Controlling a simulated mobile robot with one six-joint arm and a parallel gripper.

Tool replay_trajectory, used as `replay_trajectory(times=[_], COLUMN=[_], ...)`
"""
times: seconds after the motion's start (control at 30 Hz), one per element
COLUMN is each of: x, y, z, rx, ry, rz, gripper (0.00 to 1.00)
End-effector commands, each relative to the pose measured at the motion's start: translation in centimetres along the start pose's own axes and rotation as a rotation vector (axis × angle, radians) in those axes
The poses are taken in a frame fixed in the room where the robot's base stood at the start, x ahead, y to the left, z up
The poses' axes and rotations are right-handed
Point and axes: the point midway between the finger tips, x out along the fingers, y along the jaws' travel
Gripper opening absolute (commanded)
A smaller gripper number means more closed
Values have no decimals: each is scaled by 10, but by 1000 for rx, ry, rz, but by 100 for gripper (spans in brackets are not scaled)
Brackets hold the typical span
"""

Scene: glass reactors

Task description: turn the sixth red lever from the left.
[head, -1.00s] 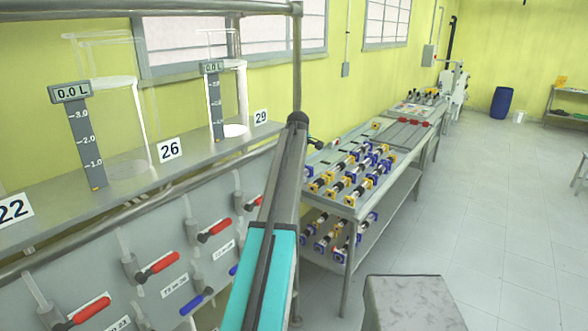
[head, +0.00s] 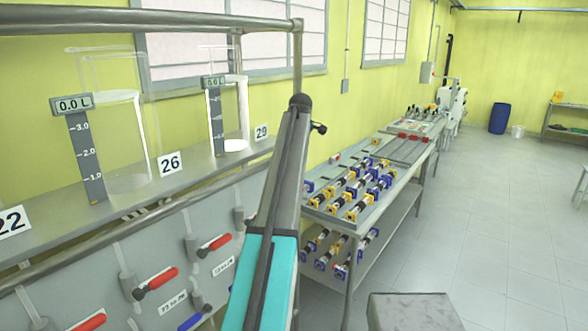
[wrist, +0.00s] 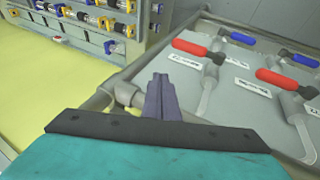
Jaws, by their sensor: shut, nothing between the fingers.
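Red levers sit on a grey panel. In the head view one red lever (head: 214,245) is beside my arm, another (head: 158,281) is lower left, and a third (head: 90,322) is cut by the bottom edge. The full row is not visible, so I cannot tell which lever is sixth. In the wrist view, my gripper (wrist: 164,86) is shut and empty near the panel's edge. It appears apart from a red lever (wrist: 190,47) and a nearer red lever (wrist: 280,82) to its right. My gripper cannot be made out in the head view.
Blue levers (wrist: 243,39) share the panel. A metal rail (head: 130,218) crosses above it. Glass vessels (head: 122,140) stand on the shelf. A bench with valves (head: 345,190) is to the right, with clear floor (head: 500,240) beyond.

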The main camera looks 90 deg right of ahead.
Motion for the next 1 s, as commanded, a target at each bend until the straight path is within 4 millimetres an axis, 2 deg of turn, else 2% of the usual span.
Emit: replay_trajectory(times=[0.1,0.3,1.0], x=[-14,-23,-24], y=[6,9,8], z=[-1,0,-1], rx=[0,-1,-2], ry=[1,1,1], rz=[2,0,0], gripper=[0,0,0])
